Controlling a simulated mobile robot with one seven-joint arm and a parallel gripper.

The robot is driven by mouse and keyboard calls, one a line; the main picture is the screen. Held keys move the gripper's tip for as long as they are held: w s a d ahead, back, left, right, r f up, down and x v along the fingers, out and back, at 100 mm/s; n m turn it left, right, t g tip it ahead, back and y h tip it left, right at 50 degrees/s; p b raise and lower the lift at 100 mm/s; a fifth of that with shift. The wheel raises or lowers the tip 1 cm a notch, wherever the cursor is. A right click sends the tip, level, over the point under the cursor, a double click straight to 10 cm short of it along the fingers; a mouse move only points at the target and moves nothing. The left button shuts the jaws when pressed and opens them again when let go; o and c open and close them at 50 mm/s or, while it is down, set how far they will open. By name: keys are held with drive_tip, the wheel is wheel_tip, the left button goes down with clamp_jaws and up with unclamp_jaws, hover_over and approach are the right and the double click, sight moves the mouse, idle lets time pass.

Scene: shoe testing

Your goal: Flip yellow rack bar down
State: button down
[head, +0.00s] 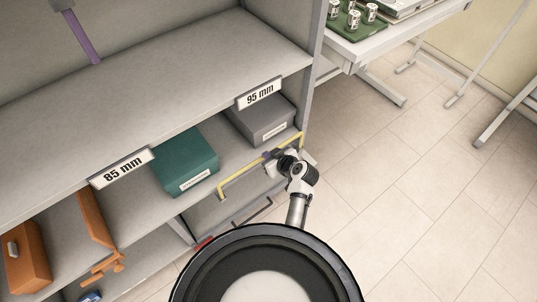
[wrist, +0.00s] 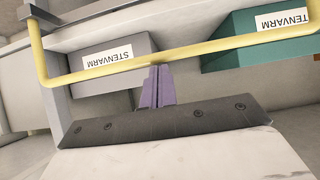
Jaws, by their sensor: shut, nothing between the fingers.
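The yellow rack bar (head: 243,172) runs along the front of the shelf that holds the boxes, with a bent end at each side. In the wrist view the bar (wrist: 205,49) crosses the picture just beyond my fingertips. My gripper (head: 268,157) is at the right half of the bar. In the wrist view its purple fingers (wrist: 156,80) are shut together with nothing between them. Their tips are at or very near the bar; I cannot tell whether they touch it.
A green box (head: 185,163) and a grey box (head: 262,120) stand on the shelf behind the bar. The upper shelf (head: 170,85) overhangs them, with 85 mm (head: 122,169) and 95 mm (head: 259,94) labels. Orange items (head: 97,222) are at the left. The tiled floor (head: 400,190) at right is clear.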

drive_tip(key=shift+f, duration=0.1)
wheel_tip(320, 180, down, 9)
drive_tip(key=b, duration=0.8)
drive_tip(key=shift+b, duration=0.4)
